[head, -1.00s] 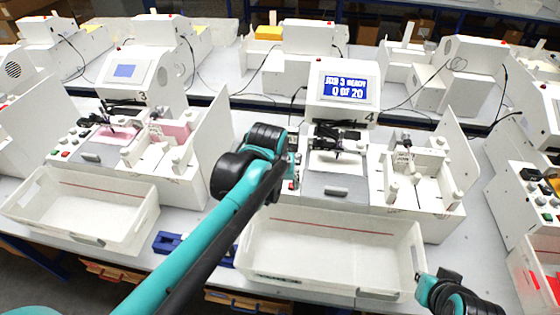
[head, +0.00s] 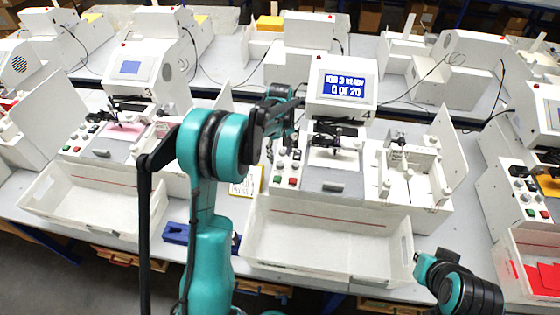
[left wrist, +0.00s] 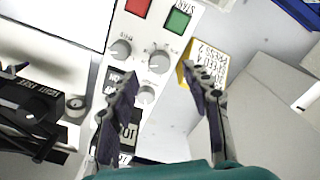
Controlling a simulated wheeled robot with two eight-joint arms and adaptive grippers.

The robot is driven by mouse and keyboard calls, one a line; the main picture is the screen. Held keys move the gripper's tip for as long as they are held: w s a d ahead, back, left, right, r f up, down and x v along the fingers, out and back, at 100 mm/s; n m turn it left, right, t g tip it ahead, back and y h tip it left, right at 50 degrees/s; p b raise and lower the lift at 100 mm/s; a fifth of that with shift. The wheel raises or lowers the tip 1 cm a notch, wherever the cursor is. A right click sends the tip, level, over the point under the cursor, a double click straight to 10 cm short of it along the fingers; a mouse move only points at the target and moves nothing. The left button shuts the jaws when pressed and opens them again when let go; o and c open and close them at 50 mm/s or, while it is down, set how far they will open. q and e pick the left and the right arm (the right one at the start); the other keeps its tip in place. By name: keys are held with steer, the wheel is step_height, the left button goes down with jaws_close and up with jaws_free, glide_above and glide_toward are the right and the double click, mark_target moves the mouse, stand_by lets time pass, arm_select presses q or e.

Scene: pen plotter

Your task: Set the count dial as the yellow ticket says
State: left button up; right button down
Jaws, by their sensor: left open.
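The control panel of plotter 4 shows in the left wrist view with several grey knobs, among them a left knob (left wrist: 120,50), a larger knob ringed by a scale (left wrist: 160,62) and a lower knob (left wrist: 147,95). I cannot read which is the count dial or its setting. The yellow ticket (left wrist: 205,62) lies right of the panel, its writing upside down and partly hidden by a finger; it also shows in the head view (head: 247,182). My left gripper (left wrist: 164,100) is open and empty above the panel, its fingers either side of the lower knob.
The screen (head: 345,88) reads JOB 3 READY, 0 OF 20. A red button (left wrist: 137,7) and green START button (left wrist: 179,21) sit beside the knobs. A white bin (head: 325,236) stands in front of the plotter. A blue block (head: 176,233) lies left of it. Part of my right arm shows at lower right.

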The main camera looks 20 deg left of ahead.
mark_target(280, 163)
arm_select(q)
steer(key=shift+f, duration=2.3)
jaws_close()
steer(key=shift+m+b, duration=0.4)
steer(key=shift+b, duration=0.1)
jaws_free()
